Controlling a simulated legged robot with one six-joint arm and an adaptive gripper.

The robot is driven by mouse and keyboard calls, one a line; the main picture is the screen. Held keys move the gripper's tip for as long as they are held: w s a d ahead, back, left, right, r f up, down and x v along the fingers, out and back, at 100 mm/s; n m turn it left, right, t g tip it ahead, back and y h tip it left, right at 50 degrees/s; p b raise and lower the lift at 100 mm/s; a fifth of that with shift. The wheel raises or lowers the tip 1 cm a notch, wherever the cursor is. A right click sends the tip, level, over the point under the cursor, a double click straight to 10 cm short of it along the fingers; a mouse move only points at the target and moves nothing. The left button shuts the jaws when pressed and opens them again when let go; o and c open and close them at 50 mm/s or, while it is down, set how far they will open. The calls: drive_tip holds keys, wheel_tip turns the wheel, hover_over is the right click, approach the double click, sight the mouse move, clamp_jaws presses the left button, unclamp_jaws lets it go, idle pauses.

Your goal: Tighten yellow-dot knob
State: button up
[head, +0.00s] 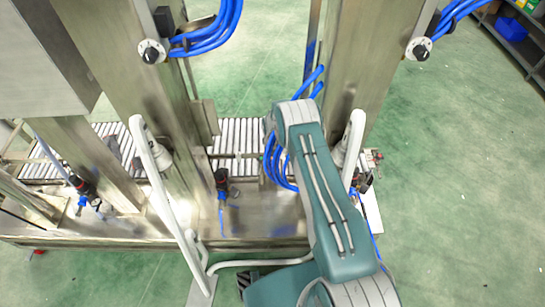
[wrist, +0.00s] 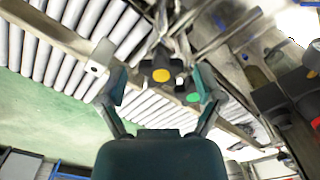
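The yellow-dot knob (wrist: 148,66) is a dark lobed knob with a yellow disc on its face, near the middle of the wrist view. My gripper (wrist: 161,86) is open, with one finger left of this knob and one right of it. The knob appears between or just beyond the fingertips; I cannot tell its depth or any contact. A second dark knob with a green dot (wrist: 192,97) sits just below and right of it, close to the right finger. In the head view my arm hides the gripper, and I cannot make out the yellow-dot knob.
Metal bars and brackets surround the knobs in the wrist view, with a roller conveyor (wrist: 60,45) behind. A dark fitting (wrist: 285,100) stands at the right. In the head view, metal columns (head: 360,60), blue hoses (head: 215,30) and white tubular rails (head: 155,165) flank my arm.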

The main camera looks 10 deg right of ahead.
sight(272, 157)
wheel_tip(272, 157, up, 7)
drive_tip(key=shift+r, duration=0.2)
idle(0.5)
drive_tip(key=shift+a, duration=0.1)
